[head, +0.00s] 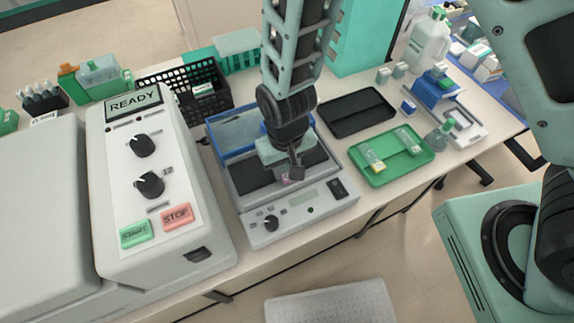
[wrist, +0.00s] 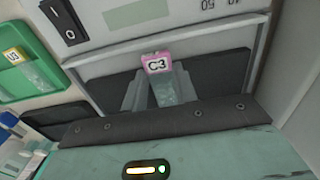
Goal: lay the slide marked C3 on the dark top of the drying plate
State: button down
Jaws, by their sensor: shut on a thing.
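The slide marked C3 (wrist: 156,64) has a pink label end and a clear glass body, and its label faces the wrist camera. My gripper (wrist: 160,88) is shut on the slide, with a grey finger on either side of the glass. In the head view my gripper (head: 291,168) is low over the drying plate (head: 300,208), a grey box with a display, a knob and a switch. Its dark top (wrist: 212,75) lies under and around the slide. Whether the slide touches the dark top I cannot tell.
A green tray (head: 420,163) with yellow-labelled and other slides is to the right. An empty black tray (head: 355,112) lies behind it. A blue-rimmed basin (head: 232,128) is just behind the plate. A large READY machine (head: 150,190) stands close on the left.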

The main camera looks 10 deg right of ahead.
jog(key=shift+f, duration=0.1)
dwell(0.4)
jog(key=c, duration=1)
grip_release()
notch_tip(320, 180, up, 18)
jog(key=shift+f+b, duration=0.25)
jog(key=shift+b, duration=0.85)
jog(key=s+d+n+b, duration=0.1)
jog(key=s+d, duration=0.1)
jog(key=s, duration=0.2)
jog(key=s+d+n+b, duration=0.1)
jog(key=s+d+n, duration=0.1)
jog(key=s+d, duration=0.1)
jog(key=s+d+n+b, duration=0.1)
jog(key=s+d, duration=0.2)
jog(key=s, duration=0.1)
jog(key=shift+s+d+f+n+y+b, duration=0.1)
jog(key=shift+s+n+y+b, duration=0.2)
jog(key=shift+s+b, duration=0.05)
